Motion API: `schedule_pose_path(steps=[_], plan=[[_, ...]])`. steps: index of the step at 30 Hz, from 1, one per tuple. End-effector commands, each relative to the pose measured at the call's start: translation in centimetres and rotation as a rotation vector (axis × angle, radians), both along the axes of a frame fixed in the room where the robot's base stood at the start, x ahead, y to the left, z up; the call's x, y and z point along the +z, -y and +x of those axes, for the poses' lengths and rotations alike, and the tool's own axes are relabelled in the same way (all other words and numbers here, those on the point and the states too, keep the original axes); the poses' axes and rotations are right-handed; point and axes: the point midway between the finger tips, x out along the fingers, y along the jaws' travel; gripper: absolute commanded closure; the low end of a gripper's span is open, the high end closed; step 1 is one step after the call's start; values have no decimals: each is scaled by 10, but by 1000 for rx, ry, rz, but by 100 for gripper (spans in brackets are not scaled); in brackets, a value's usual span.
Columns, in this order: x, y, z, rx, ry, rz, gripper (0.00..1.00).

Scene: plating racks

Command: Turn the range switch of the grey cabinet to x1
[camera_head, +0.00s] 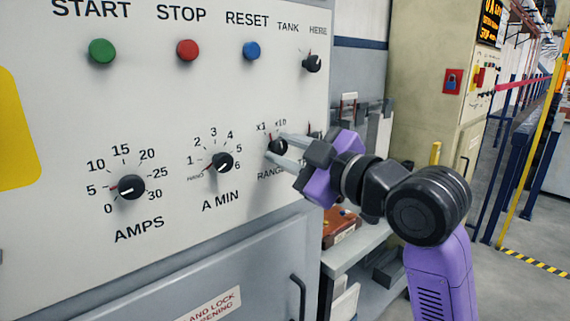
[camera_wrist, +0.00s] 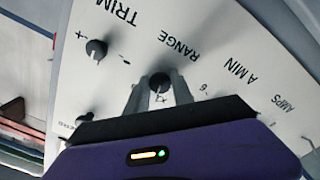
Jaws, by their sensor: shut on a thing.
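The grey cabinet (camera_head: 60,120) fills the left of the head view with its pale front panel. The range switch (camera_head: 277,147) is a small black knob above the partly hidden RANGE label, with x1 and x10 marked above it. My gripper (camera_head: 273,146) is shut on the switch, one grey finger on each side. A small red line at the knob's upper left appears to point towards x1; the fingers partly hide the knob. In the wrist view, the switch (camera_wrist: 160,83) sits between the two fingertips (camera_wrist: 161,86), with the panel lettering upside down.
The A MIN knob (camera_head: 222,162) is just left of the switch, and the AMPS knob (camera_head: 132,187) is further left. The TANK/HERE selector (camera_head: 312,63) and the blue RESET button (camera_head: 251,50) are above. The TRIM knob (camera_wrist: 96,49) is beside the switch in the wrist view.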

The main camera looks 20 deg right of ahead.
Motion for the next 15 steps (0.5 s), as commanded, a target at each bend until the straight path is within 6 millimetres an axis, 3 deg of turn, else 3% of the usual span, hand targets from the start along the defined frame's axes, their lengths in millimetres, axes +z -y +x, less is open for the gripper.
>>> schedule_pose_path(steps=[15], plan=[[-1,0,0,0,85,-265,100]])
